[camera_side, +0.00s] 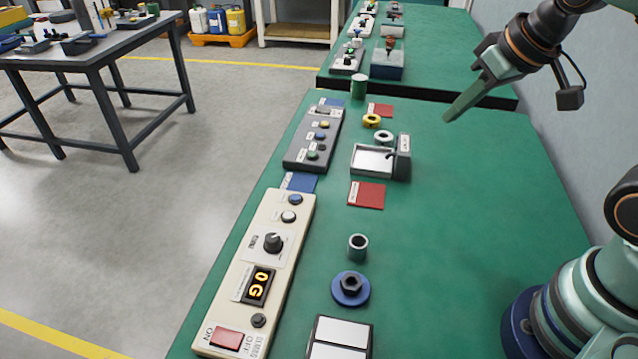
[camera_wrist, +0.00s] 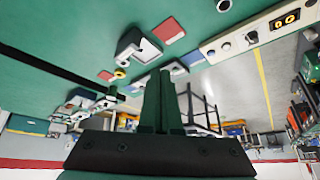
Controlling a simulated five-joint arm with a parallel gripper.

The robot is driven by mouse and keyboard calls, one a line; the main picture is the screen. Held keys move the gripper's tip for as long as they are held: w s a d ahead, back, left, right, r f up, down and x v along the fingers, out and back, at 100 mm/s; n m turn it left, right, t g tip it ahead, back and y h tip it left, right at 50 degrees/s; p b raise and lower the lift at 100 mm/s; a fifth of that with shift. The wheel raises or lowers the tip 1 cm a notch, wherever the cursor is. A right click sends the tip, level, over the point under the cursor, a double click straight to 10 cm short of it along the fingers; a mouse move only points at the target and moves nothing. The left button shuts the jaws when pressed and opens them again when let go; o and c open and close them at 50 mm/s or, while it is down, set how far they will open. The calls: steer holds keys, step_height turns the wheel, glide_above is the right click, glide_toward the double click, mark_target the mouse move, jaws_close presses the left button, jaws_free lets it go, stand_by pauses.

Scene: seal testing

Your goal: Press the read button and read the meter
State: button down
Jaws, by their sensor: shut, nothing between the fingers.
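A cream control panel (camera_side: 262,262) lies along the left edge of the green table. It carries a lit meter display (camera_side: 259,286) with orange characters, turned in the picture, resembling "0G" or "06". On it are a blue button (camera_side: 295,200), a white button (camera_side: 288,216), a black knob (camera_side: 273,242), a dark button (camera_side: 258,320) and a red switch (camera_side: 226,338). I cannot tell which is the read button. The wrist view also shows the display (camera_wrist: 285,20). My gripper (camera_side: 450,116) is shut and empty, raised at the far right, away from the panel; its fingers show in the wrist view (camera_wrist: 158,76).
A dark button box (camera_side: 316,138) lies beyond the panel. The table's right middle is clear.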

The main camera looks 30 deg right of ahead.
steer(key=w+a+f+m+t+y, duration=0.15)
steer(key=w+a+f, duration=0.25)
steer(key=w+a, duration=0.55)
steer(key=m+t+y, duration=0.1)
steer(key=m+y, duration=0.1)
steer(key=m, duration=0.1)
glide_above(295, 198)
step_height(295, 198, down, 8)
steer(key=shift+s+d+r, duration=0.2)
steer(key=shift+s, duration=0.25)
steer(key=shift+f, duration=0.1)
steer(key=shift+f, duration=4.3)
steer(key=shift+f, duration=0.1)
steer(key=shift+f, duration=0.3)
steer(key=shift+f, duration=0.4)
steer(key=shift+r, duration=0.8)
